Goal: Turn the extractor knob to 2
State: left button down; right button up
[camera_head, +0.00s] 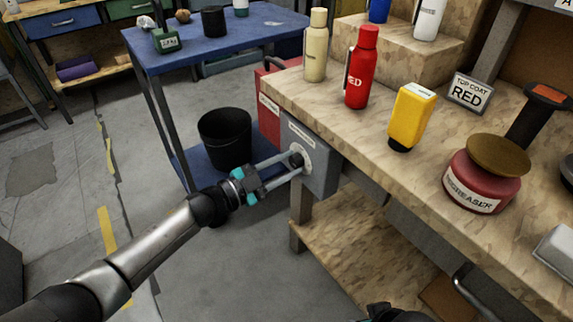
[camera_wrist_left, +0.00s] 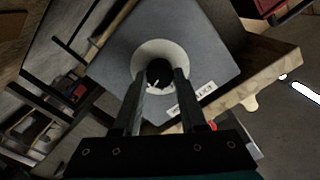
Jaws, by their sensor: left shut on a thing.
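The extractor knob (camera_head: 296,159) is a small black knob on a pale round dial, on the face of a grey box (camera_head: 318,166) fixed to the workbench's end. My left gripper (camera_head: 291,164) reaches it from the left, its fingers shut on the knob. In the left wrist view the black knob (camera_wrist_left: 158,73) sits between the two fingertips (camera_wrist_left: 160,80), in front of the white dial (camera_wrist_left: 152,48). The fingers cover part of the dial, and its numbers cannot be read. A small dark part of my right gripper (camera_head: 392,313) shows at the bottom edge; its fingers are not clear.
The workbench (camera_head: 380,150) holds a cream bottle (camera_head: 315,45), a red bottle (camera_head: 361,68), a yellow container (camera_head: 412,115) and a degreaser tin (camera_head: 482,178). A blue cart (camera_head: 225,45) with a black bucket (camera_head: 224,137) stands behind my left arm. Open floor lies to the left.

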pick_arm(q)
jog(key=shift+m, duration=0.4)
pick_arm(e)
jog(key=shift+w+r, duration=0.1)
jog(key=shift+r, duration=0.05)
pick_arm(q)
jog(key=shift+c, duration=2.2)
grip_release()
jog(key=shift+s+a, duration=0.15)
jog(key=shift+a, duration=0.05)
jog(key=p+v, duration=0.4)
jog(key=v, duration=1)
jog(key=shift+s+a, duration=0.25)
jog(key=shift+a, duration=0.05)
pick_arm(e)
jog(key=s+f+g, duration=0.1)
jog(key=s+f, duration=0.2)
jog(key=f, duration=0.5)
jog(key=shift+s+d+f, duration=0.25)
jog(key=shift+s+f, duration=0.1)
